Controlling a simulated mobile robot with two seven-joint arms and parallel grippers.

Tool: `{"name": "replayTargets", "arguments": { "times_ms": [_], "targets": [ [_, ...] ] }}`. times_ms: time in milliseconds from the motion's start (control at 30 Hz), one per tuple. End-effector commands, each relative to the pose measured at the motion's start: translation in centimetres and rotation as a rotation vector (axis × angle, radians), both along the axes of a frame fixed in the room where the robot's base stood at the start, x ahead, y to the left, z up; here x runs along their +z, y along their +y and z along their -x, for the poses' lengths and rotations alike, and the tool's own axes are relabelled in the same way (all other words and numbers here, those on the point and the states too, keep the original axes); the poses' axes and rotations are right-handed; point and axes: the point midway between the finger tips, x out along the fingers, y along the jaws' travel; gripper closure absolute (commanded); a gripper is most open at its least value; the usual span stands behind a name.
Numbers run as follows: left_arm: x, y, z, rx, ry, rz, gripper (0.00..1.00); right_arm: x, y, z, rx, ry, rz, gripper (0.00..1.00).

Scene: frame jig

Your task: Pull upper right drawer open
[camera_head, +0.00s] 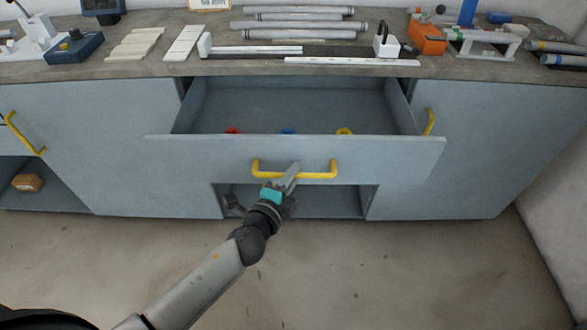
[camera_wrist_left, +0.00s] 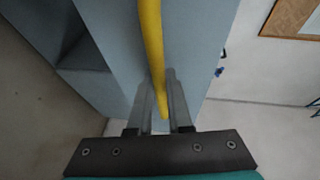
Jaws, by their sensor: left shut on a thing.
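A grey-blue drawer (camera_head: 210,150) in the middle of the workbench stands pulled out, and its inside shows. Its yellow bar handle (camera_head: 322,175) runs across the front; it also shows in the left wrist view (camera_wrist_left: 151,45). My left gripper (camera_head: 292,175) is at the middle of the handle. In the left wrist view its two fingers (camera_wrist_left: 161,100) are closed around the yellow bar. Red, blue and yellow round items (camera_head: 344,131) show in the drawer, partly hidden by its front panel. My right gripper is in neither view.
The worktop (camera_head: 180,69) holds grey tubes (camera_head: 300,26), white strips (camera_head: 136,44), a dark blue device (camera_head: 75,48) and an orange block (camera_head: 428,39). Cabinet doors with yellow handles flank the drawer. A brown box (camera_head: 27,183) sits on a low shelf at left. The floor (camera_head: 400,270) in front is clear.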

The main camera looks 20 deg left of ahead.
Motion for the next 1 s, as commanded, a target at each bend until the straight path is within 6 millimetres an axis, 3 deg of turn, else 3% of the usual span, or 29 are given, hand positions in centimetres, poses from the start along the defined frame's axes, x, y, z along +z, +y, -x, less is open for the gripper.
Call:
{"name": "replayTargets", "arguments": {
  "times_ms": [467, 500, 733, 1000],
  "targets": [
    [-0.05, -0.12, 0.33, -0.001, 0.001, 0.000, 1.00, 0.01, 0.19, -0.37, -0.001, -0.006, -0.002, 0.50],
    [-0.05, -0.12, 0.33, -0.001, 0.001, 0.000, 0.80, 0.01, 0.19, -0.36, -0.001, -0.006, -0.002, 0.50],
    [-0.02, -0.11, 0.30, -0.001, 0.000, 0.000, 0.55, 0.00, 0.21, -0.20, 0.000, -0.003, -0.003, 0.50],
    [0.03, -0.07, 0.27, 0.000, -0.001, 0.000, 0.53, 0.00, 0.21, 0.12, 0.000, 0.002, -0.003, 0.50]
  ]
}}
